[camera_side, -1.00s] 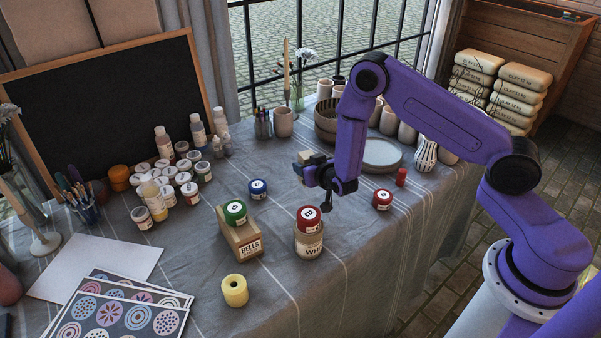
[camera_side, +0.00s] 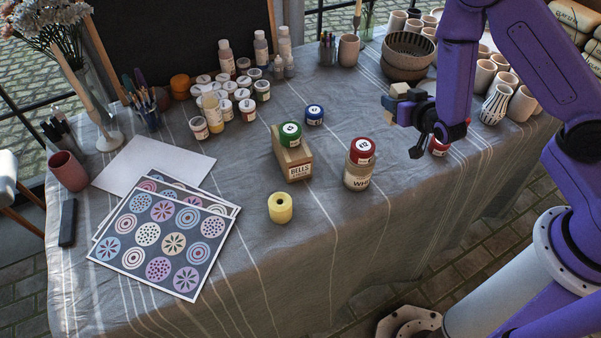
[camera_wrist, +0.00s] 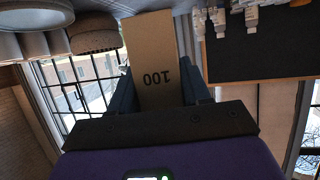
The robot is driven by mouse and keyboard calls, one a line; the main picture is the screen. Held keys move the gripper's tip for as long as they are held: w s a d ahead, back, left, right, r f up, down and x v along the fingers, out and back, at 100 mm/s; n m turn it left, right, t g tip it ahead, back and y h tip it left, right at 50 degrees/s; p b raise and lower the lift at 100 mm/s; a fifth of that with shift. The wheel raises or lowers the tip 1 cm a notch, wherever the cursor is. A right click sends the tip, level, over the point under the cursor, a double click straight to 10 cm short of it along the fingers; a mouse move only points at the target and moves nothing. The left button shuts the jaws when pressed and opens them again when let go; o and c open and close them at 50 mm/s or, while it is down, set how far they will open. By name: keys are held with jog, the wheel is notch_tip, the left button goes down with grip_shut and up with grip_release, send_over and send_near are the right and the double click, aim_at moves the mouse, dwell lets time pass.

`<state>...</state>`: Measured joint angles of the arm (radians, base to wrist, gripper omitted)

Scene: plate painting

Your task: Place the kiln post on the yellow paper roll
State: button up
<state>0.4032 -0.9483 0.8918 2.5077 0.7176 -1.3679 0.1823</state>
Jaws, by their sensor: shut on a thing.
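The kiln post (camera_wrist: 152,50) is a tan block marked 100, seen upside down in the wrist view. My gripper (camera_side: 402,106) is shut on it, with a blue finger on each side. In the side view the post (camera_side: 399,89) shows small above the fingers, held in the air up and right of the yellow paper roll. The yellow paper roll (camera_side: 280,209) stands upright on the striped grey cloth with its round hole facing up. Nothing lies on the roll.
A tan BELLS box (camera_side: 294,164) bears a green-lidded jar (camera_side: 290,133). A blue jar (camera_side: 314,115) stands behind. Patterned cards (camera_side: 165,245) lie left. Cloth in front of the roll is clear.

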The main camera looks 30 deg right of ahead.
notch_tip(320, 180, up, 11)
jog(key=shift+f, duration=0.1)
jog(key=s+a+n+y, duration=0.25)
jog(key=s+a, duration=0.25)
jog(key=a, duration=0.4)
jog(key=s+a+f+n+y, duration=0.1)
jog(key=s+a+n+y, duration=0.15)
jog(key=s+a, duration=0.4)
jog(key=s+a+n+y, duration=0.2)
jog(key=s+a+y, duration=0.1)
jog(key=a, duration=0.7)
send_over(280, 201)
notch_tip(280, 201, down, 14)
jog(key=shift+f, duration=1.65)
jog(key=shift+f, duration=0.15)
